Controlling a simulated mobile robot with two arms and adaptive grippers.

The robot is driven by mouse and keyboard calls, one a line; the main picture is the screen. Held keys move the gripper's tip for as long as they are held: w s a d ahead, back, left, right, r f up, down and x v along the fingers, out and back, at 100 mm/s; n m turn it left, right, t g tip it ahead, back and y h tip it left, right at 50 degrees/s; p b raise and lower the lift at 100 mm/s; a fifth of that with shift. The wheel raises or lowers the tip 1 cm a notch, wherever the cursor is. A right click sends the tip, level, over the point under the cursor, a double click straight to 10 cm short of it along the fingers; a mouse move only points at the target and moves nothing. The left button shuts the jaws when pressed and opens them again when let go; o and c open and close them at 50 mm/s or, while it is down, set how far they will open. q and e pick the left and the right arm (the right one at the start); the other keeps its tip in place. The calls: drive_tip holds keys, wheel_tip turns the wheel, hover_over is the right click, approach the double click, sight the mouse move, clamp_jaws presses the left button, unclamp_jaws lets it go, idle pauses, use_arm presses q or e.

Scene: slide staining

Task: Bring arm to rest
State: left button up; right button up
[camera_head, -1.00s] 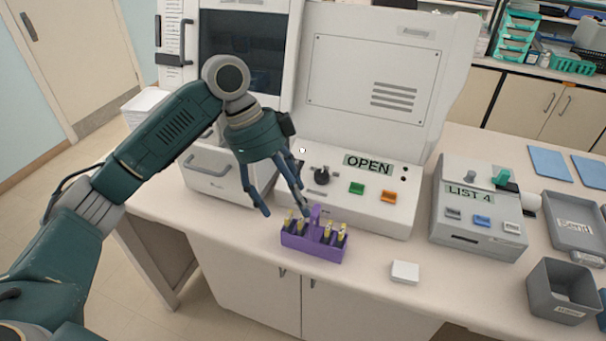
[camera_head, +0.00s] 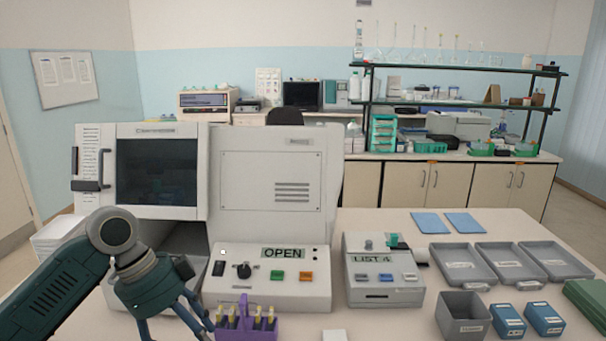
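My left arm comes in from the lower left. Its gripper (camera_head: 174,328) hangs pointing down, with fingers spread apart and the tips cut off by the bottom edge of the view. It is just left of a purple rack (camera_head: 246,330) that holds several yellow-topped tubes. I see nothing between the fingers. Whether a finger touches the rack, I cannot tell. My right gripper is not in view.
Behind the gripper stands a white machine (camera_head: 275,190) with a panel marked OPEN. A grey device (camera_head: 383,285) marked LIST 4 stands to its right. Grey trays (camera_head: 512,276), a grey bin (camera_head: 463,322) and blue boxes (camera_head: 545,317) occupy the right side of the counter.

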use_arm(q)
drive_tip(key=s+d+f+n+t, duration=0.1)
drive_tip(key=s+d+f+n, duration=0.3)
drive_tip(key=f, duration=0.5)
drive_tip(key=s+d+f+n+t, duration=0.1)
drive_tip(key=s+d+f+n, duration=0.1)
drive_tip(key=s+d+f, duration=0.6)
drive_tip(key=s+a+f+n+t+y, duration=0.2)
drive_tip(key=s+a+f+n+y, duration=0.3)
drive_tip(key=s+a+n, duration=0.65)
wheel_tip(320, 180, down, 28)
drive_tip(key=s+a+m+g+b, duration=0.1)
drive_tip(key=s+g+b, duration=0.1)
drive_tip(key=s, duration=0.1)
drive_tip(key=s+a+f, duration=0.1)
drive_tip(key=s+f, duration=0.7)
drive_tip(key=f, duration=0.1)
drive_tip(key=s+a+f+b, duration=0.1)
drive_tip(key=s+a+f, duration=0.1)
drive_tip(key=s+f, duration=0.7)
drive_tip(key=shift+s+a+f+g, duration=0.2)
drive_tip(key=shift+a+f+g, duration=0.1)
drive_tip(key=shift+g, duration=0.1)
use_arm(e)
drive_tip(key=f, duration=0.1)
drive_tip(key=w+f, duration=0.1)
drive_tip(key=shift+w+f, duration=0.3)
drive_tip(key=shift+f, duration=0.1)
use_arm(q)
drive_tip(key=shift+m, duration=0.25)
